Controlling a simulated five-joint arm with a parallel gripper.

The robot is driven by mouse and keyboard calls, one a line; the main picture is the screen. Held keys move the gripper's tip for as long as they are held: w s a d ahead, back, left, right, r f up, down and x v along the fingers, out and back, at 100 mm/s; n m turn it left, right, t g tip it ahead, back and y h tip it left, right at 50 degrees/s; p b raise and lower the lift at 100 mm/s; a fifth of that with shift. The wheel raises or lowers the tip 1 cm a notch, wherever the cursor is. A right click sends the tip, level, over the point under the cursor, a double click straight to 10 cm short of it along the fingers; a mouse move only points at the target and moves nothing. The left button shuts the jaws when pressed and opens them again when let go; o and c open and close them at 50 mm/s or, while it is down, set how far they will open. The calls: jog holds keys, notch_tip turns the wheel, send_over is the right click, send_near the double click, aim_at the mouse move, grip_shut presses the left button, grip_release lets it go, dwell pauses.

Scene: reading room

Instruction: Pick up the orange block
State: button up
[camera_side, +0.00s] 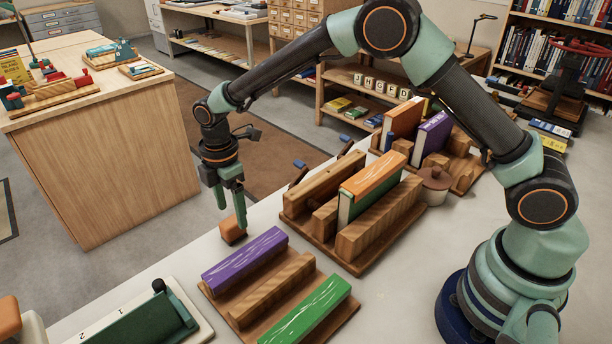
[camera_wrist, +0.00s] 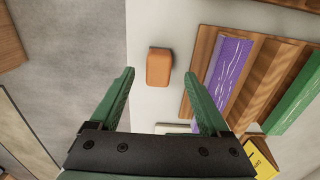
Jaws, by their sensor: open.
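The orange block (camera_side: 232,230) is a small piece lying on the light table near its far edge. In the wrist view the orange block (camera_wrist: 159,67) lies flat, ahead of the fingertips and roughly midway between their lines. My gripper (camera_side: 230,196) has green fingers that point down above the block in the side view. In the wrist view my gripper (camera_wrist: 160,80) has its two fingers wide apart, with nothing between them. Part of the block is hidden by a finger in the side view.
A wooden rack with a purple book (camera_side: 245,260) and a green book (camera_side: 307,312) stands close right of the block. A larger rack (camera_side: 378,235) stands behind it. A green device (camera_side: 150,325) lies at front left. Bare table surrounds the block's left side, near the edge.

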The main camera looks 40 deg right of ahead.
aim_at(231, 221)
jog(key=f, duration=0.4)
jog(key=shift+w+a+f, duration=0.1)
jog(key=shift+a, duration=0.1)
grip_shut()
notch_tip(231, 221, up, 20)
dwell(0.6)
